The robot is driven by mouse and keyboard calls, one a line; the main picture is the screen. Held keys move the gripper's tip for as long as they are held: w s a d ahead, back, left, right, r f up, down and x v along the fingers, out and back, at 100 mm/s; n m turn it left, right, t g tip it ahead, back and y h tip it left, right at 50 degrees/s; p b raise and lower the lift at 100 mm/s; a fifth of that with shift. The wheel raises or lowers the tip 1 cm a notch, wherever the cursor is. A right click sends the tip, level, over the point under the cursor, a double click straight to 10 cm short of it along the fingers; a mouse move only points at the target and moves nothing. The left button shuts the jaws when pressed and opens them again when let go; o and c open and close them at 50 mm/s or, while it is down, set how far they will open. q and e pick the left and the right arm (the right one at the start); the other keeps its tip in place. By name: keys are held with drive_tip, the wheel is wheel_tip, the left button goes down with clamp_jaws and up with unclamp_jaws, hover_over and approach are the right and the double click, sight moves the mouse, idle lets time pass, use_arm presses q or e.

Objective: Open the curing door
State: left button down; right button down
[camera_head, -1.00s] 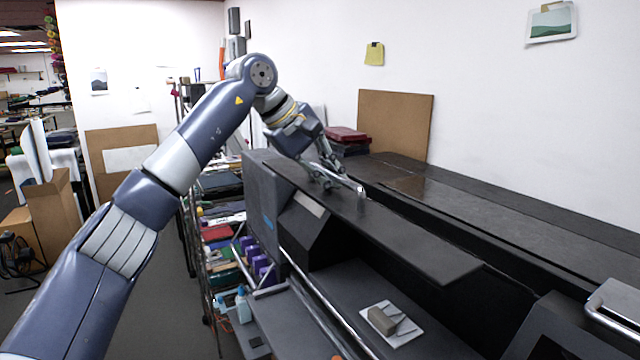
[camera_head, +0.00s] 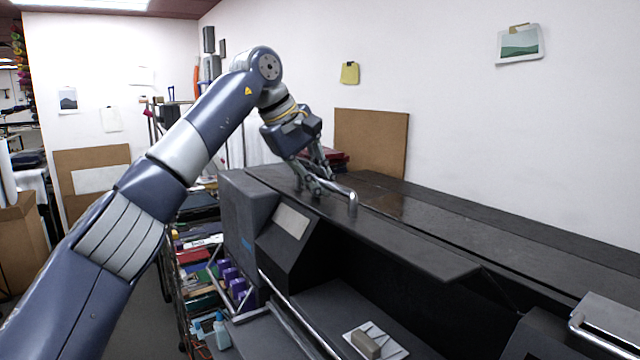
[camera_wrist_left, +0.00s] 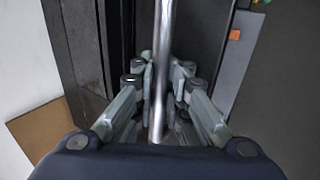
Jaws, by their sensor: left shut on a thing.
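The curing door is a long dark panel (camera_head: 410,243) on the black machine. It stands raised and nearly level, with a dark open space below it. Its metal bar handle (camera_head: 351,196) sits on the panel's upper face. My left gripper (camera_head: 322,188) is shut on this handle. In the left wrist view the handle (camera_wrist_left: 162,50) runs lengthwise between the fingers (camera_wrist_left: 158,85). The fingers partly hide the handle in the head view. My right gripper is not in view.
Below the door, a small grey block (camera_head: 364,344) sits on a white plate on the machine's shelf. A metal rail (camera_head: 290,310) runs along the front. A grey part with a bar (camera_head: 610,325) is at lower right. A loaded rack (camera_head: 195,262) stands left; the wall is behind.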

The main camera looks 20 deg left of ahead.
use_arm(q)
drive_tip(key=shift+a+r, duration=0.1)
drive_tip(key=shift+r, duration=0.05)
drive_tip(key=c, duration=1.9)
unclamp_jaws()
drive_tip(key=shift+s+a, duration=0.1)
drive_tip(key=v, duration=1.2)
drive_tip(key=shift+s, duration=0.1)
